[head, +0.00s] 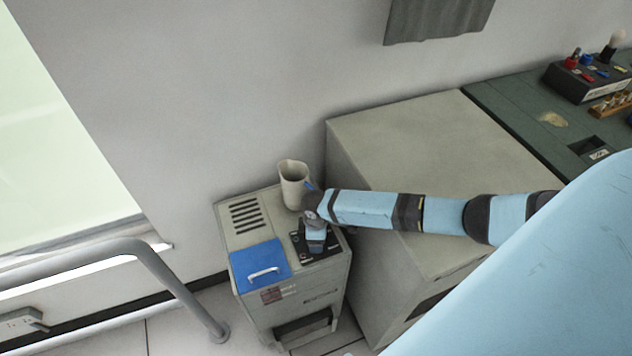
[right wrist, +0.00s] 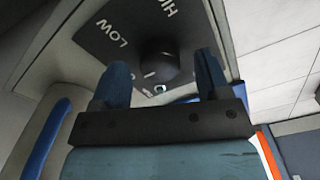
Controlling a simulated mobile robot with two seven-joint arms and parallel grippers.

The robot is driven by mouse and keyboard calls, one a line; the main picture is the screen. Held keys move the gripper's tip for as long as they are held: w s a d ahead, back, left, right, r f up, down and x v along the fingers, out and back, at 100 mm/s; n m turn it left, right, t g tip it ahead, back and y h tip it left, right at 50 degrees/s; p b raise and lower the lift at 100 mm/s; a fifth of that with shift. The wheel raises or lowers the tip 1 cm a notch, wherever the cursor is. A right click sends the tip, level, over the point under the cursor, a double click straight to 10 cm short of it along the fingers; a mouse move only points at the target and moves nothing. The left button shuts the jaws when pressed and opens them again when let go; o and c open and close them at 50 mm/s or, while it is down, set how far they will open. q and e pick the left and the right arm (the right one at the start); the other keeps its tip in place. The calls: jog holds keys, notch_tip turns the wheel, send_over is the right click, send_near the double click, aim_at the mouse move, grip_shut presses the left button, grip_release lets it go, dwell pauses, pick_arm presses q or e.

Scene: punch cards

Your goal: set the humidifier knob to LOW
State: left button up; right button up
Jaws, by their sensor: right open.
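The humidifier (head: 300,290) is a beige cabinet on the floor with a blue lid and a black control panel on top. In the right wrist view its dark panel (right wrist: 100,35) carries the white letters LOW and a cut-off HI. The round black knob (right wrist: 158,62) sits on this panel. A short white mark shows at its near side, and another white character is partly hidden closer in; I cannot tell the setting surely. My right gripper (right wrist: 161,64) is open, with one finger on each side of the knob and gaps visible. In the head view my right gripper (head: 316,243) covers the panel.
A beige jug (head: 293,184) stands on the humidifier behind my right wrist. A large beige cabinet (head: 420,150) stands close on the right, under my arm. A grey rail (head: 160,265) curves at the left. A green bench (head: 530,110) is at the back right.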

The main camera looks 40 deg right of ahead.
jog(key=shift+f, duration=0.55)
jog(key=c, duration=0.9)
jog(key=shift+c, duration=0.2)
